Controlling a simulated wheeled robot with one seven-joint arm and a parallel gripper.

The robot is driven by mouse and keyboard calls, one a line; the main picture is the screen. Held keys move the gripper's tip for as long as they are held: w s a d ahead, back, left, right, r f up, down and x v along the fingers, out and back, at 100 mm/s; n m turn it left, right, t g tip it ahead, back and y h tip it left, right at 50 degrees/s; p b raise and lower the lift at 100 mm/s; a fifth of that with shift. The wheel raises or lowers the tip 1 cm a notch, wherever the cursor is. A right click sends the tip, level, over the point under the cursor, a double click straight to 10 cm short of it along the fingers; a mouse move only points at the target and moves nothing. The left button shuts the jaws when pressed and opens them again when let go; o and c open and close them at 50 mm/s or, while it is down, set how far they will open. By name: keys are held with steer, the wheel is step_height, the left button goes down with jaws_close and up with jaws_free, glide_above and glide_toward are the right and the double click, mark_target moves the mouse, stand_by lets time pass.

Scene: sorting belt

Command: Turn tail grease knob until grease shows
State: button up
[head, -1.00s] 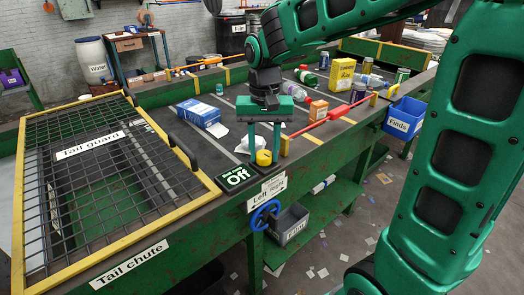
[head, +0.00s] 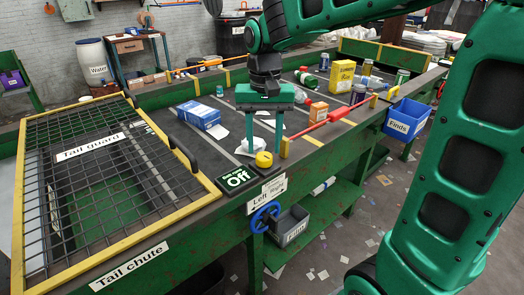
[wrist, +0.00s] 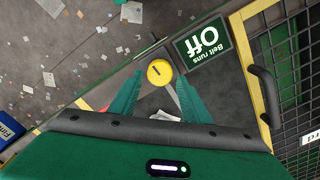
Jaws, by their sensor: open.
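A round yellow knob (head: 264,159) with a dark pointer mark sits on the belt frame's near edge, above a sign (head: 273,188) reading "Left" and "Right". It also shows in the wrist view (wrist: 160,72). My gripper (head: 265,151) is open and points down just above the knob. In the wrist view its fingers stand on either side of the knob, with gaps. A blue handwheel (head: 264,216) is on the frame's side below the sign. No label reading "tail grease" is legible, and I see no grease.
A display (head: 238,178) reading "Belt runs Off" is left of the knob. The yellow-edged tail guard (head: 90,150) with its black handle (head: 184,152) lies further left. A red bar (head: 325,123) runs to the right. A blue box (head: 198,114) and other items lie on the belt.

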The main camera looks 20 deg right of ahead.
mark_target(264, 155)
step_height(264, 155, up, 8)
steer(key=shift+f, duration=0.25)
stand_by(0.4)
steer(key=s+d+f, duration=0.4)
steer(key=s+d, duration=0.1)
steer(key=s, duration=0.3)
steer(key=s+d+f+m, duration=0.1)
steer(key=s+d+f, duration=0.4)
steer(key=s, duration=0.3)
steer(key=s+d+f+m, duration=0.1)
steer(key=s+d+f, duration=0.3)
steer(key=s+d, duration=0.3)
steer(key=shift+s+f, duration=0.25)
steer(key=shift+s, duration=0.15)
